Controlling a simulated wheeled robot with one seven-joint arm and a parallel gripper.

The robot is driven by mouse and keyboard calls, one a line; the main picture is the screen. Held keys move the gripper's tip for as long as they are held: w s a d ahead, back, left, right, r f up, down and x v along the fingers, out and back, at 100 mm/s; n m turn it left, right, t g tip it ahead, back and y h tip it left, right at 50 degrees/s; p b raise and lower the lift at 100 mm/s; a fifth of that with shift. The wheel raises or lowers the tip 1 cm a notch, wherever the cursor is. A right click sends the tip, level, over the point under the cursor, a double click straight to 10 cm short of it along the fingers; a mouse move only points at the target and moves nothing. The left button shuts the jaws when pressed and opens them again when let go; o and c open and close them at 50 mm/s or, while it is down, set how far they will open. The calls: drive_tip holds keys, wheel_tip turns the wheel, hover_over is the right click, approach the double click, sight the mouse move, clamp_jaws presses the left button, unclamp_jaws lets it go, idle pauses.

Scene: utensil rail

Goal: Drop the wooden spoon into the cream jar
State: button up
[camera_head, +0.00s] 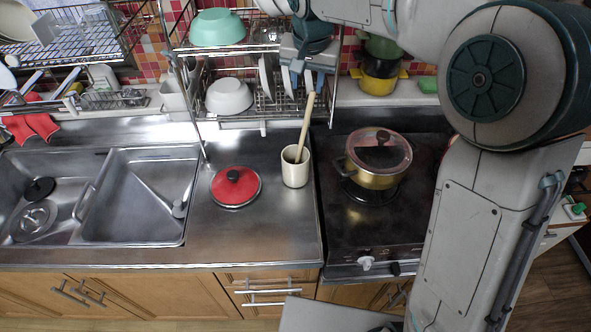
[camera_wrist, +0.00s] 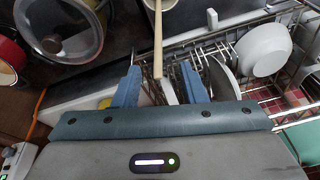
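The wooden spoon (camera_head: 306,124) stands in the cream jar (camera_head: 295,169) on the steel counter, its lower end hidden inside and its handle leaning slightly right. My gripper (camera_head: 303,78) is above the jar, near the handle's top end, with its fingers apart. In the wrist view, my gripper (camera_wrist: 159,70) has its two blue fingers spread, with a clear gap on each side of the spoon handle (camera_wrist: 158,38). Part of the cream jar (camera_wrist: 160,4) shows at the top edge there. I cannot tell whether the handle top lies fully between the fingers in depth.
A red lid (camera_head: 235,187) lies left of the jar. A gold pot with a glass lid (camera_head: 377,160) stands on the stove to the right. A dish rack with a white bowl (camera_head: 229,97) and a green bowl (camera_head: 217,28) is behind. The sink (camera_head: 135,195) is at left.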

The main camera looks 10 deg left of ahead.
drive_tip(key=v, duration=0.6)
drive_tip(key=shift+s+r, duration=0.15)
drive_tip(key=shift+r, duration=0.25)
drive_tip(key=s+d+f+h, duration=0.1)
drive_tip(key=s+d+f, duration=0.1)
drive_tip(key=s+d, duration=0.5)
drive_tip(key=s+d+f, duration=0.2)
drive_tip(key=s+d, duration=0.3)
drive_tip(key=d, duration=0.5)
drive_tip(key=s+d+f+t, duration=0.1)
drive_tip(key=s+d+f, duration=0.6)
drive_tip(key=s, duration=0.4)
drive_tip(key=shift+s+d+b, duration=0.15)
drive_tip(key=shift+d+b, duration=0.15)
drive_tip(key=shift+s+f, duration=0.1)
